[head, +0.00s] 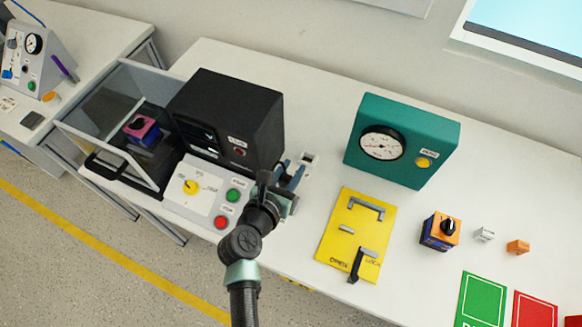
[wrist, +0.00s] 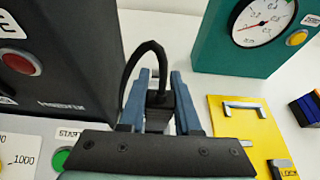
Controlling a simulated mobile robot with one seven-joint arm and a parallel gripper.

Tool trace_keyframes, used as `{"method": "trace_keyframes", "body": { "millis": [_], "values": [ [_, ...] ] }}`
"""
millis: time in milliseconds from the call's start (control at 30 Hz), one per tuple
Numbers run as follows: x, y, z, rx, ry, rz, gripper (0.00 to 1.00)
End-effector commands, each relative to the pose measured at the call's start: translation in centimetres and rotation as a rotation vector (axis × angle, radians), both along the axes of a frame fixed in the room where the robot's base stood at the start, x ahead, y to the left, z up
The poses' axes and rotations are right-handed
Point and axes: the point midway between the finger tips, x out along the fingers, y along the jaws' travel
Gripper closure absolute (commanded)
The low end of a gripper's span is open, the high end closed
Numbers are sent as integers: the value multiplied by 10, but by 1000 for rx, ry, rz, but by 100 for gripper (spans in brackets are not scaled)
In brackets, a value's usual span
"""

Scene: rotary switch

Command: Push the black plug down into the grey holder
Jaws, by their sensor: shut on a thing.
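My gripper (head: 291,174) is over the white bench, to the right of the black machine. In the wrist view its two blue fingers (wrist: 160,95) are on either side of a black plug (wrist: 158,98), shut on it. A black cable loops up from the plug and bends to the left. A small pale grey block (head: 309,158) stands just behind the fingers in the head view and may be the grey holder. The plug's lower end is hidden by the gripper, so I cannot tell how deep it sits.
The black machine (head: 232,115) and its control panel (head: 205,190) with yellow knob are close on the left. A teal gauge box (head: 402,140) and a yellow plate (head: 356,235) with grey handles are on the right. Bench between gripper and gauge box is clear.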

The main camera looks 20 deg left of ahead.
Motion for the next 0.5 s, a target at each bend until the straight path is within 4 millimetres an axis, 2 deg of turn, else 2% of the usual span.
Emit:
{"method": "trace_keyframes", "body": {
  "millis": [33, 500],
  "values": [
    [0, 0, -7, 0, 1, 0, 100],
    [0, 0, -51, -1, 0, 0, 100]
  ]
}}
